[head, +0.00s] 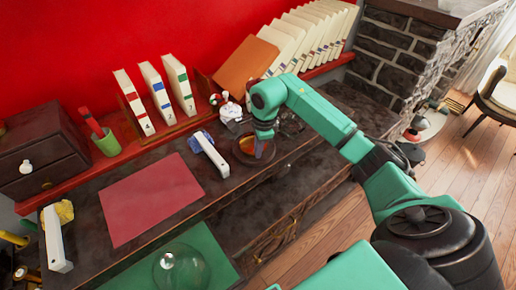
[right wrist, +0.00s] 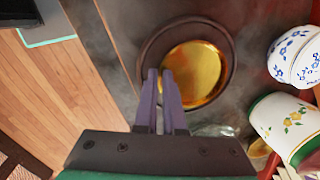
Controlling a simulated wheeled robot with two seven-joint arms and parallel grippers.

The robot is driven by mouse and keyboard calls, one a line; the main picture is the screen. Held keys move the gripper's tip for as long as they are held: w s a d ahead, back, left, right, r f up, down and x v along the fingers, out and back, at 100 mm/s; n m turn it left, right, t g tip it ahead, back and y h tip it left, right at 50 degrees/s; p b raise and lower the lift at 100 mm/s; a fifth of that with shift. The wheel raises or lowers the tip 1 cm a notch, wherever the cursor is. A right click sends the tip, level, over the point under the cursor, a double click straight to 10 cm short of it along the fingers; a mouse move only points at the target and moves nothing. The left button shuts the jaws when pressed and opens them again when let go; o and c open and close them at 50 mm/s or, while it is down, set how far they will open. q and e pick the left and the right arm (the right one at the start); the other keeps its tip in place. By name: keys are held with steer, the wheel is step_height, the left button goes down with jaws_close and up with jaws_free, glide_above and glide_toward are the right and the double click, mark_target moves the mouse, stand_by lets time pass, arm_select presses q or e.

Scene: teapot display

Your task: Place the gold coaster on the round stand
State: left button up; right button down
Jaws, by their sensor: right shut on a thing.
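The gold coaster (right wrist: 200,72) is a shiny round disc; in the head view it shows as an amber patch (head: 247,146). The round stand (right wrist: 153,48) is dark brown and lies under the coaster; its rim also shows in the head view (head: 238,157). In the right wrist view the coaster lies within the stand's outline, a little off-centre to the right. My right gripper (right wrist: 164,78) is shut on the coaster's left edge, and in the head view it points down over the stand (head: 263,146). Whether the coaster touches the stand cannot be told. My left gripper is not in view.
A white bar-shaped object (head: 211,155) lies left of the stand. A red mat (head: 150,199) covers the table's middle. Books (head: 135,103) line the back.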

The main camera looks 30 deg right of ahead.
steer(key=c, duration=1.3)
jaws_free()
steer(key=shift+r, duration=0.4)
step_height(320, 180, up, 11)
steer(key=s+b, duration=0.1)
steer(key=b, duration=0.1)
steer(key=shift+s+d+r, duration=0.15)
steer(key=shift+s+d, duration=0.1)
steer(key=shift+s, duration=0.05)
